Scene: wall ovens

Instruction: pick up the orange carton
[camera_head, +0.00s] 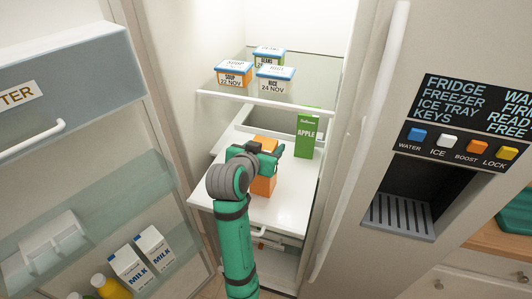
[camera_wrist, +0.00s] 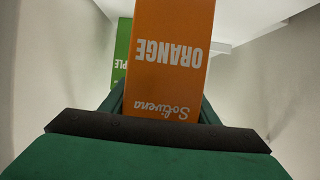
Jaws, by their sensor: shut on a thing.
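The orange carton (camera_head: 264,184) is on the white lower fridge shelf (camera_head: 290,205) in the head view, partly hidden by my gripper (camera_head: 262,152). In the wrist view the orange carton (camera_wrist: 172,55) fills the middle, its lettering upside down. My gripper (camera_wrist: 160,105) is shut on the carton, with green fingers at its sides. I cannot tell whether the carton's base touches the shelf.
A green apple carton (camera_head: 306,135) stands behind and to the right on the same shelf. Labelled tubs, such as the soup tub (camera_head: 234,75), sit on the glass shelf above. The open fridge door at left holds milk cartons (camera_head: 128,269).

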